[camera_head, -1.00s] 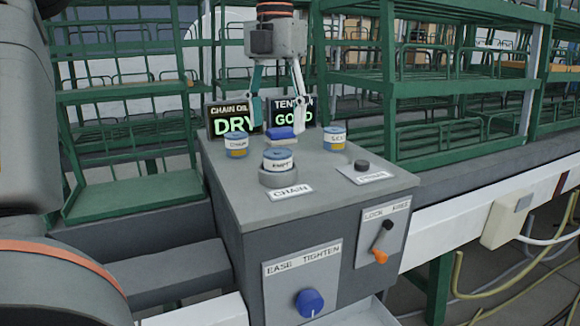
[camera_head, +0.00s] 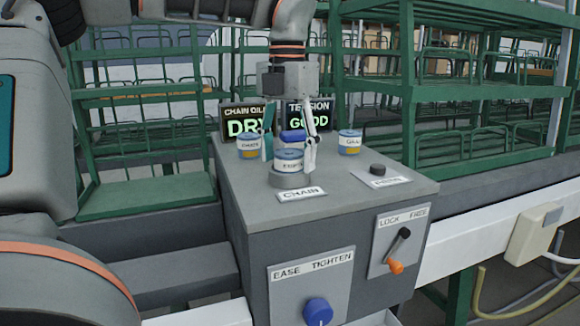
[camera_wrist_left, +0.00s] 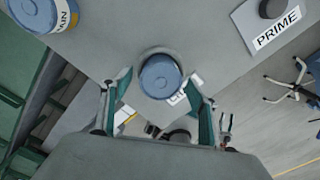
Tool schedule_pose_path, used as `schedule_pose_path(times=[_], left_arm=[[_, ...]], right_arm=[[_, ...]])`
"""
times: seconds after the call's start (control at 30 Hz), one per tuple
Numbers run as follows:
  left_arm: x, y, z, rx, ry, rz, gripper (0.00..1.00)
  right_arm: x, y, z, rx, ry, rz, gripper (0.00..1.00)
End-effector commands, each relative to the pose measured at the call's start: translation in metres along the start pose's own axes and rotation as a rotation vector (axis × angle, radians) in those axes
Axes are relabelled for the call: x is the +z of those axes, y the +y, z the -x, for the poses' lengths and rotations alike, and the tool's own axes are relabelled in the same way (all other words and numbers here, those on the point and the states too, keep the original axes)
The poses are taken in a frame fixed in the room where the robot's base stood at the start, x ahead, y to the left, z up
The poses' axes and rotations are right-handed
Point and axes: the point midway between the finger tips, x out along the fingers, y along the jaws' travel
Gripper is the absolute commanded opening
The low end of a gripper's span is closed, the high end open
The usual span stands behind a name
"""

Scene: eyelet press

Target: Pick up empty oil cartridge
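The empty oil cartridge (camera_head: 289,161), a short cylinder with a blue top and a white label reading like "EMPTY", stands upright in a round seat (camera_head: 290,181) behind the CHAIN plate (camera_head: 301,194). My left gripper (camera_head: 288,164) points down over it, open, with one finger on each side. In the left wrist view the blue cartridge top (camera_wrist_left: 160,76) lies between the spread fingertips of the left gripper (camera_wrist_left: 159,80), with gaps visible on both sides.
Two similar cartridges stand on the console (camera_head: 232,190): a chain one (camera_head: 250,146) at left and another (camera_head: 350,142) at right. Two screens (camera_head: 308,115) read DRY and GOOD. A black PRIME button (camera_head: 377,169) is front right. Green racks (camera_head: 470,150) stand behind.

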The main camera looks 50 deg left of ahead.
Motion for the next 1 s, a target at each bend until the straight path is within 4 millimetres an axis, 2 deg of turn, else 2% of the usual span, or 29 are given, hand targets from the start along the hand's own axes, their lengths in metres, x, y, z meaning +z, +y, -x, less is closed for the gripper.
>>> schedule_pose_path(times=[0.03, 0.13, 0.17, 0.47, 0.67, 0.87, 1.0], left_arm=[[0.000, 0.000, 0.000, 0.000, 0.000, 0.000, 0.47], [0.000, 0.000, 0.000, 0.000, 0.001, 0.000, 0.21], [0.000, 0.000, 0.000, 0.000, 0.001, 0.000, 0.19], [0.000, 0.000, 0.000, 0.001, 0.001, 0.000, 0.19], [0.000, 0.001, 0.011, 0.001, -0.003, 0.001, 0.19], [-0.001, 0.001, 0.046, 0.001, -0.009, 0.002, 0.19], [-0.002, 0.001, 0.088, -0.001, -0.015, 0.004, 0.19]], right_arm=[[0.000, 0.000, 0.000, 0.000, 0.000, 0.000, 0.40], [0.000, 0.000, 0.000, 0.000, 0.000, -0.001, 0.40], [0.000, 0.000, 0.000, 0.000, 0.001, -0.001, 0.40], [0.000, 0.000, 0.000, 0.000, 0.001, -0.001, 0.40], [-0.005, 0.001, 0.000, 0.001, 0.008, 0.004, 0.40], [-0.009, 0.004, 0.001, 0.009, 0.009, 0.026, 0.40], [-0.009, 0.011, 0.003, 0.020, 0.000, 0.054, 0.40]])
